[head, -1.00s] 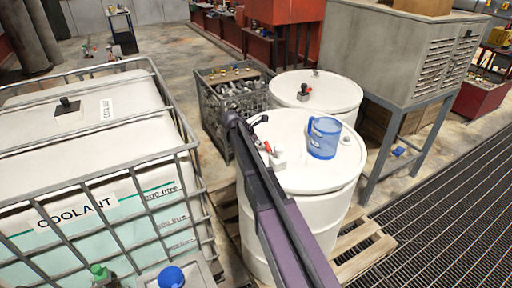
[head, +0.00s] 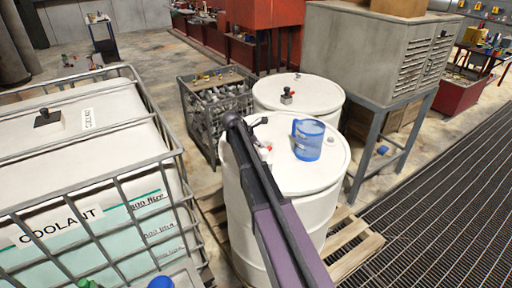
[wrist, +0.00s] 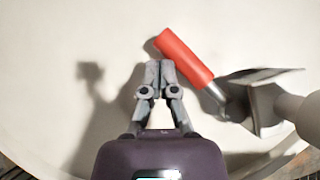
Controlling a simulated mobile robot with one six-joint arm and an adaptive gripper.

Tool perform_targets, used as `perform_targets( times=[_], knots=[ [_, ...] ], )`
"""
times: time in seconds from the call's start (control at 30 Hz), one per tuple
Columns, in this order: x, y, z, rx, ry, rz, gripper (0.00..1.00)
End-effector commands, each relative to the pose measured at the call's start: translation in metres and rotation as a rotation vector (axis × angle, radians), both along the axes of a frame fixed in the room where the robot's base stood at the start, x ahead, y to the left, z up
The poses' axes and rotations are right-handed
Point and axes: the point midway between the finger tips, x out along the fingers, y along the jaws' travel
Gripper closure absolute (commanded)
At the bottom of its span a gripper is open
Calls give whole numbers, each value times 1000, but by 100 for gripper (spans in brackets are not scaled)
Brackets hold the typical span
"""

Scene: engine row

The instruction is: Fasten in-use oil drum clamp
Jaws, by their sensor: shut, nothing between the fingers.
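The front white drum (head: 308,178) stands on a pallet in the head view, with a blue jug (head: 307,140) on its lid. The clamp's red handle (head: 268,148) shows on this lid beside my arm, which hides part of the clamp. In the wrist view the red handle (wrist: 184,57) slants down right to a grey metal clamp body (wrist: 264,105). My gripper (wrist: 159,66) is shut and empty over the pale lid. Its tips appear just left of the handle; contact cannot be told.
A second white drum (head: 300,93) with a similar fitting (head: 287,96) stands behind. A caged coolant tank (head: 90,190) is at left, a metal crate (head: 213,110) behind. A grey cabinet on legs (head: 385,60) stands at right. The floor grating (head: 440,200) is clear.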

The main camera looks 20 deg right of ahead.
Motion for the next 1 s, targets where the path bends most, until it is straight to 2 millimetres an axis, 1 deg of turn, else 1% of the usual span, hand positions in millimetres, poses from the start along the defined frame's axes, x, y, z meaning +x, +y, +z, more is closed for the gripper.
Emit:
perform_targets(
  times=[0.1, 0.4, 1.0],
  knots=[
    [-5, -7, 0, 0, 0, -1, 100],
    [-13, -18, 0, 0, 0, -3, 100],
    [-15, -22, 0, 0, 0, -3, 100]
  ],
)
